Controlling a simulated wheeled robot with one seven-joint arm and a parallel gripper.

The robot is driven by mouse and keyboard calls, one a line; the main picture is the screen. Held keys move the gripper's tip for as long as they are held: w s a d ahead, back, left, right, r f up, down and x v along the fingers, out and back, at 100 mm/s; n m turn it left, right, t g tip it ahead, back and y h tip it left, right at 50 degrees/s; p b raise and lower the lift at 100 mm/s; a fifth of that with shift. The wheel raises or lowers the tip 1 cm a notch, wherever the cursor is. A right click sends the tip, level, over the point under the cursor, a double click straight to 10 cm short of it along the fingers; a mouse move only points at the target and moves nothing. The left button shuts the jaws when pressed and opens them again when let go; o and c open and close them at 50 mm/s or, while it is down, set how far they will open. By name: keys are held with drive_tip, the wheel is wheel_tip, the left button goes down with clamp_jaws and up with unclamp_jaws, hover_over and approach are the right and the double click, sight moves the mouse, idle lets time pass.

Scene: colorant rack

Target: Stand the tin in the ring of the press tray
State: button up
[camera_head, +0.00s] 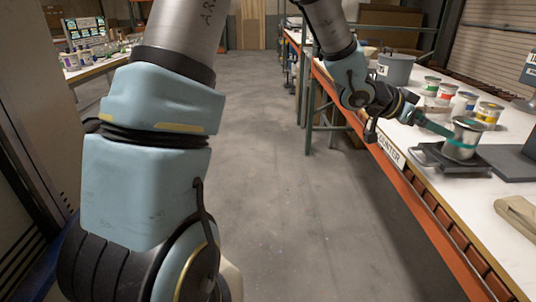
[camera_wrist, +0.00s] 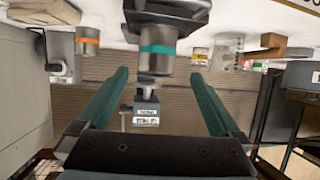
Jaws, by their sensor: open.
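A metal tin (camera_head: 467,132) with a teal band stands upright over the dark press tray (camera_head: 437,166) on the counter. The wrist view, which looks upside down, shows the tin (camera_wrist: 158,50) with its base against the dark tray (camera_wrist: 196,12). I cannot make out the tray's ring or whether the tin's base sits inside it. My gripper (camera_wrist: 160,76) is open, with its teal fingers spread left and right of the tin and gaps on both sides. In the head view my gripper (camera_head: 440,129) reaches in from the left at the tin's height.
Several banded tins stand behind, including a red one (camera_head: 445,95) and a yellow one (camera_head: 488,113). A grey pot (camera_head: 397,68) is farther back. A dark slab (camera_head: 508,163) lies right of the tray, and a tan object (camera_head: 518,213) lies nearer. The counter's orange edge (camera_head: 405,190) runs alongside.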

drive_tip(key=w+a+f+n+t+y, duration=0.2)
drive_tip(key=w+a+n+y, duration=0.15)
drive_tip(key=a, duration=0.55)
drive_tip(key=w+a+f+n+t+y, duration=0.1)
drive_tip(key=w+a+f+n+y, duration=0.2)
drive_tip(key=a, duration=0.7)
drive_tip(key=w+a+f+n+t+y, duration=0.2)
drive_tip(key=w+a+y, duration=0.15)
drive_tip(key=a, duration=0.55)
drive_tip(key=s+a+f+n+g+y, duration=0.1)
drive_tip(key=s+a+n+g, duration=0.1)
drive_tip(key=s+a, duration=0.4)
drive_tip(key=s+a+f+n+g+y, duration=0.1)
drive_tip(key=s+a+n, duration=0.4)
drive_tip(key=a, duration=0.8)
drive_tip(key=shift+s+a+g+y, duration=0.4)
drive_tip(key=shift+s+g+y, duration=0.15)
drive_tip(key=shift+g, duration=0.25)
drive_tip(key=shift+w, duration=0.1)
